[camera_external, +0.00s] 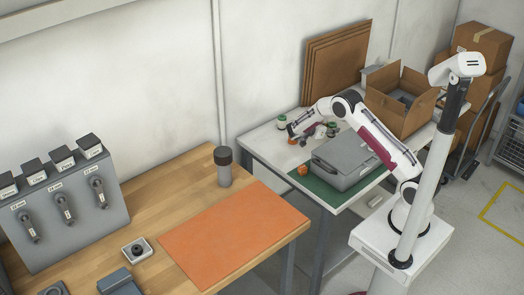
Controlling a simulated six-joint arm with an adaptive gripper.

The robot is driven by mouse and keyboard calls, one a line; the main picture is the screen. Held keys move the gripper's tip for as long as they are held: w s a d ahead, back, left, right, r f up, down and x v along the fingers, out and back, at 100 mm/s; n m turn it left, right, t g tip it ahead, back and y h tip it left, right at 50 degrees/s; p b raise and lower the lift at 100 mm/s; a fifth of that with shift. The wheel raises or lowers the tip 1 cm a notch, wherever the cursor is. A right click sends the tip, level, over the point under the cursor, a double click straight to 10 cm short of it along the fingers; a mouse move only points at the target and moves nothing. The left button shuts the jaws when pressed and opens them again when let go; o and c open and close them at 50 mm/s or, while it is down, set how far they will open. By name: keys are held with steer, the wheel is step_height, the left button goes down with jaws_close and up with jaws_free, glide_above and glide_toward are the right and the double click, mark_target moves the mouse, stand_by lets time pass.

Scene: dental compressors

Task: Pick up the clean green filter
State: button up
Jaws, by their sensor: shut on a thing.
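My gripper (322,132) is above the white table at the back, at the end of my bent arm. The fingers are small and dark here, so the exact grip is hard to see. I cannot tell whether the filter touches the table. Another small white and green piece (282,121) stands near the table's back left edge, left of my wrist.
A grey case (345,160) sits on a green mat (325,193), with a small orange object (302,169) at its left. An open cardboard box (400,100) stands behind right. Brown boards (335,60) lean on the wall. A wooden bench (190,190) is at left.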

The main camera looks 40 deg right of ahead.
mark_target(332, 124)
steer(key=shift+r, duration=3.15)
